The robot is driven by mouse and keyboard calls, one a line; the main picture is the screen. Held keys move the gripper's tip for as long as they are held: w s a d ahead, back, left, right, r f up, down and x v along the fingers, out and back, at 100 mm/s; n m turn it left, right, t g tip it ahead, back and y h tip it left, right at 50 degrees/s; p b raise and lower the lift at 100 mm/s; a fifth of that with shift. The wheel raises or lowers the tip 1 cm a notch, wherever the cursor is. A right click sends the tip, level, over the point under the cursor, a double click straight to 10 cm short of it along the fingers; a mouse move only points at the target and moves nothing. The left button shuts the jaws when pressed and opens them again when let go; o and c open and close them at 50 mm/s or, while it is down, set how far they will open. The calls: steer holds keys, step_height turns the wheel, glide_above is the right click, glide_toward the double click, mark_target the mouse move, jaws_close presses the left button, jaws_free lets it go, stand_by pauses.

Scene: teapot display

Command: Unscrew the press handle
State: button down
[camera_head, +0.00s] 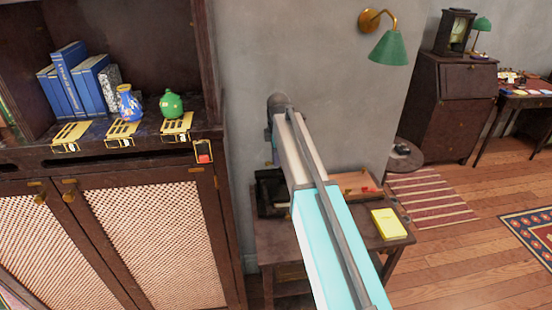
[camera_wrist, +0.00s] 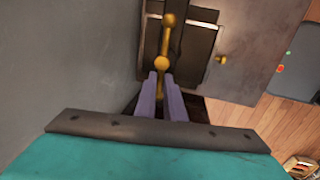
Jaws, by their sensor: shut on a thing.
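The brass press handle (camera_wrist: 163,62) is in the wrist view. It is a bar with a rounded knob at its upper end and a round hub in the middle. My gripper (camera_wrist: 161,80) has its two purple fingers on either side of the bar's lower arm, just below the hub, and is shut on it. The press body (camera_wrist: 188,52) is a dark, framed block under the handle. Part of the lower arm is hidden between the fingers. In the head view my arm hides the gripper and handle, and a dark object (camera_head: 270,190) beside it may be the press.
A small wooden table (camera_head: 275,240) stands below my arm, with a yellow book (camera_head: 388,224) and a shallow wooden tray (camera_head: 352,183). A cabinet (camera_head: 150,240) with books and vases stands close at the left. A green wall lamp (camera_head: 388,48) hangs above. Open floor lies right.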

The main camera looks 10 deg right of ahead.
steer(key=c, duration=1.9)
jaws_free()
steer(key=shift+o, duration=0.2)
steer(key=shift+r, duration=0.1)
step_height(320, 180, up, 13)
steer(key=s+b, duration=0.2)
steer(key=b, duration=0.1)
steer(key=shift+s+r, duration=0.2)
steer(key=shift+s, duration=0.15)
